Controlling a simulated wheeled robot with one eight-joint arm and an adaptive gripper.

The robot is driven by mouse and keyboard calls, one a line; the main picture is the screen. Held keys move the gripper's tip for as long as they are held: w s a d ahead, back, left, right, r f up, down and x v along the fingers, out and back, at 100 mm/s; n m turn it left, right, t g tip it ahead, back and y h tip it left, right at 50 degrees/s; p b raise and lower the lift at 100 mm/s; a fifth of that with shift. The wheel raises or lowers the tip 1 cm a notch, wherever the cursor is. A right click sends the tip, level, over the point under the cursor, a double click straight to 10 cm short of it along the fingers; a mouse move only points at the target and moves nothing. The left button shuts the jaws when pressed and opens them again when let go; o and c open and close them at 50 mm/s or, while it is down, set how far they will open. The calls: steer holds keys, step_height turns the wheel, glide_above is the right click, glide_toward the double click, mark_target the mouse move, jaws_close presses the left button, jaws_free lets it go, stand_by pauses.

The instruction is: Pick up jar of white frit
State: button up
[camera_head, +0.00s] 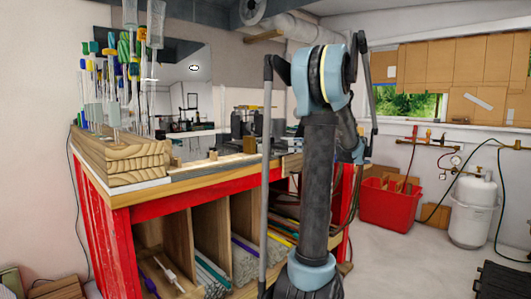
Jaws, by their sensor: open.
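I cannot make out a jar of white frit in the head view. The workbench (140,199) with a red frame and wooden top stands at the left and centre, and its items are small and partly hidden. My arm rises in front of the bench's right part and bends over at the top. Its far end is behind the arm links, and I cannot see my gripper's fingers.
Glass rods and coloured-handled tools stand in a stacked wooden block (125,160) on the bench's left corner. Rods lie in the compartments below. A red bin (390,207) and a white tank (471,212) stand at right. Some grey floor between is clear.

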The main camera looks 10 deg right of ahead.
mark_target(269, 140)
steer(key=shift+m+t, duration=0.3)
steer(key=x, duration=1.1)
steer(key=r+x, duration=0.1)
steer(key=x, duration=0.4)
steer(key=shift+w, duration=0.4)
steer(key=shift+d, duration=0.1)
steer(key=c, duration=0.8)
steer(key=shift+r, duration=0.15)
steer(key=shift+c, duration=0.2)
